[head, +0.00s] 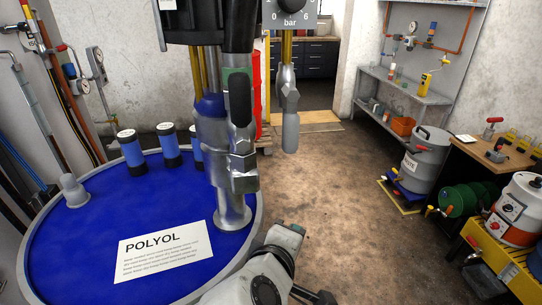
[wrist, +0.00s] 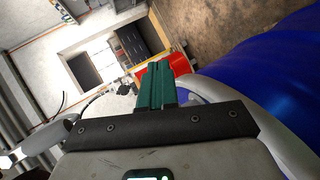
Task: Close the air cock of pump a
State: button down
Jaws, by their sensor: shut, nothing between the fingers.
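The pump (head: 215,150) stands on the blue POLYOL drum (head: 90,240), a metal column with a blue section and a dark head. A gauge plate (head: 290,10) marked "bar" is at the top edge, cut off. A black grip (head: 239,100) and a grey nozzle-like part (head: 290,130) hang beside the column. I cannot pick out the air cock for certain. My gripper (head: 296,231) is low, to the right of the drum, apart from the pump. In the wrist view its green fingers (wrist: 158,75) are shut and empty, with the drum (wrist: 285,95) to their right.
Blue cylinders (head: 131,148) and a grey cap (head: 73,190) stand on the drum top. A red drum (head: 257,85) is behind the pump. At right are a grey waste bin (head: 425,160), a green drum (head: 465,200) and a bench (head: 495,150). The middle floor (head: 330,190) is clear.

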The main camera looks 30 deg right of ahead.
aim_at(291, 123)
jog(key=a+r+t+h, duration=0.1)
jog(key=a+r+h, duration=0.1)
jog(key=a+r, duration=0.45)
jog(key=a+r+t+h, duration=0.2)
jog(key=a+r+h, duration=0.1)
jog(key=r, duration=0.6)
jog(key=p+x, duration=0.1)
jog(key=x, duration=0.8)
jog(key=shift+d+n, duration=0.35)
jog(key=shift+n, duration=0.05)
jog(key=shift+w+d+f, duration=0.1)
jog(key=shift+w+f, duration=0.1)
